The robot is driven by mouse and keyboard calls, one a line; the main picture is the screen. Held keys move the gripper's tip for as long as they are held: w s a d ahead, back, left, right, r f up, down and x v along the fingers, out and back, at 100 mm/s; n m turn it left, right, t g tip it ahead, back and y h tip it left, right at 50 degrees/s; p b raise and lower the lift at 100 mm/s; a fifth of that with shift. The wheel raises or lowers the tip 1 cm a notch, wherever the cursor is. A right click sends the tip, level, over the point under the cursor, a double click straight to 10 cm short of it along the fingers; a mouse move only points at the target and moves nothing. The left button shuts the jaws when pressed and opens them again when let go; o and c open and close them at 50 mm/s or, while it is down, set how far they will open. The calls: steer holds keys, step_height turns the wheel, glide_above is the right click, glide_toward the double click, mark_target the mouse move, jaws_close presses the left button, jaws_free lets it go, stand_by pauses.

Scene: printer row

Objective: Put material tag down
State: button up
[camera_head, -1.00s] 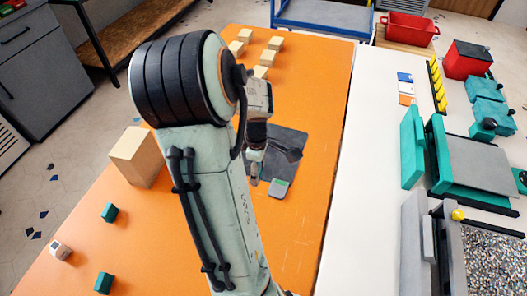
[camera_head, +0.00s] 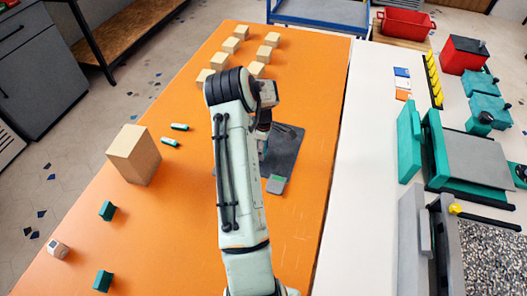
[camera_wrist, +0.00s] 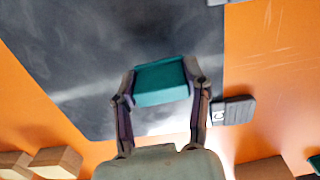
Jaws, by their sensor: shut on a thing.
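My gripper (camera_wrist: 162,88) is shut on a teal piece (camera_wrist: 160,82), which may be the material tag. In the wrist view the piece lies between the two fingertips, over the dark grey mat (camera_wrist: 60,60). I cannot tell whether it touches the mat. In the head view my arm hides most of the gripper and the piece. The mat also shows in the head view (camera_head: 286,148), on the orange table to the right of my arm.
Several wooden blocks (camera_head: 231,45) stand toward the far end of the orange table (camera_head: 190,230). A tall wooden block (camera_head: 134,155), two teal cubes and two small teal cylinders (camera_head: 180,127) are left of my arm. A dark fob-like item (camera_wrist: 232,110) lies beside the mat.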

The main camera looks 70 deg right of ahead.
steer(key=shift+f, duration=0.8)
steer(key=shift+f, duration=0.2)
steer(key=o, duration=0.8)
steer(key=shift+c, duration=0.2)
steer(key=shift+r, duration=0.1)
step_height(320, 180, up, 12)
steer(key=shift+r, duration=0.15)
steer(key=shift+w, duration=0.1)
